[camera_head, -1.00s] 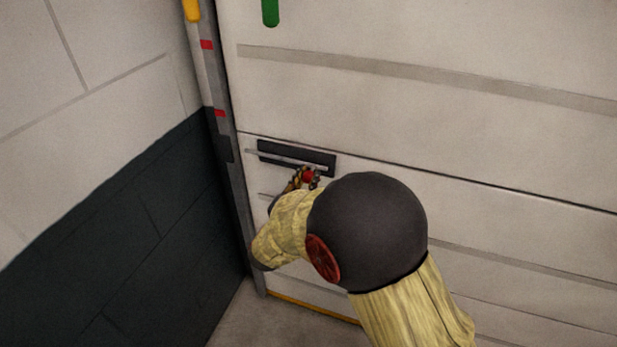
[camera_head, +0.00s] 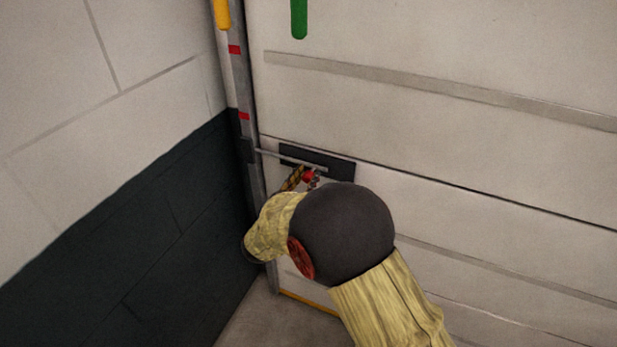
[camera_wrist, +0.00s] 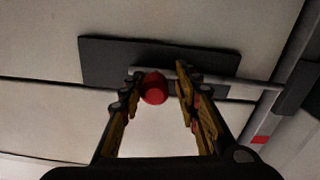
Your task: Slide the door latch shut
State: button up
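The latch is a thin grey bolt (camera_head: 282,155) across a dark plate (camera_head: 342,170) on the pale panelled door. Its red knob (camera_head: 309,175) hangs below the bolt. The bolt's left end reaches the dark catch (camera_head: 247,150) on the door frame; I cannot tell how deep it sits. In the wrist view the bolt (camera_wrist: 235,78) runs right to that catch (camera_wrist: 297,88). My gripper (camera_wrist: 158,80) is open, its fingers astride the red knob (camera_wrist: 154,88). The left finger is against or very near the knob; a gap shows at the right finger.
A grey frame post (camera_head: 240,90) with red marks stands left of the door. A pale and dark wall (camera_head: 130,220) is close to the left of my arm. A green bar (camera_head: 299,18) hangs on the door above. The door's right side is clear.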

jog(key=shift+o, duration=1.1)
jog(key=v, duration=1.2)
